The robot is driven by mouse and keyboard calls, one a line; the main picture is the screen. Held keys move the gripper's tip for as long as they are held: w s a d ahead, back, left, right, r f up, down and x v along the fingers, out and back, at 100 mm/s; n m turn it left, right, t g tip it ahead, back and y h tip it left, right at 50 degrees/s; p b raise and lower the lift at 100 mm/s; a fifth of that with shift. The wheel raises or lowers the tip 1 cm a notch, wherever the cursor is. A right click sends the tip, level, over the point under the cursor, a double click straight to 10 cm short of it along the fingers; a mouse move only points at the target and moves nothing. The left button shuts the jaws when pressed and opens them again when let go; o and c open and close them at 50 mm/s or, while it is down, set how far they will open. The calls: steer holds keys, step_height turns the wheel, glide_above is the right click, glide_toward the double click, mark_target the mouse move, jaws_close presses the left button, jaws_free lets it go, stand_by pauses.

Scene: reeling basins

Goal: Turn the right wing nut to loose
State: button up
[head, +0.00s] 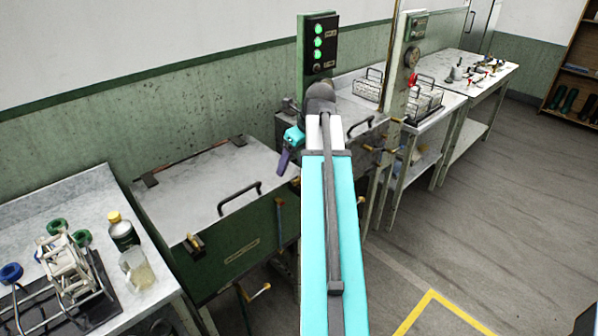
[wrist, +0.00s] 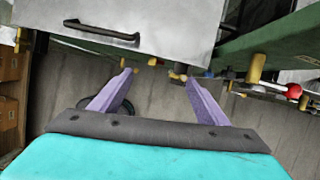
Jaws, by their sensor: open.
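A green basin (head: 243,238) with a grey lid (head: 205,180) and a dark handle stands left of my arm. A brass wing nut (head: 195,243) is at its left front corner. Another brass piece (head: 296,182), apparently the right wing nut, shows partly beside my arm. My gripper (head: 284,162) is above and beside that right front corner, jaws pointing down. In the wrist view the purple jaws (wrist: 157,80) are spread and empty. A small dark-and-brass fitting (wrist: 178,73), perhaps the right nut, lies beyond and between the fingertips, apart from them. Its turn position is unclear.
A post with green lamps (head: 318,45) rises behind my arm. A bench with a bottle (head: 123,232) and a beaker (head: 137,270) is at left. Brass fittings (wrist: 255,68) and a red knob (wrist: 293,91) are right of the jaws. Open floor (head: 480,220) lies right.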

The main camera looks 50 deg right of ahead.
mark_target(300, 180)
steer(key=s+d+r+m, duration=0.1)
steer(key=s+d+r, duration=0.3)
steer(key=shift+d+h, duration=0.35)
steer(key=shift+h, duration=0.05)
steer(key=shift+s+r, duration=0.1)
steer(key=shift+s, duration=0.05)
steer(key=shift+p, duration=0.3)
steer(key=shift+w+p+x, duration=0.2)
steer(key=shift+p+x, duration=1.4)
steer(key=shift+x, duration=5.35)
steer(key=shift+r, duration=0.1)
steer(key=c, duration=1)
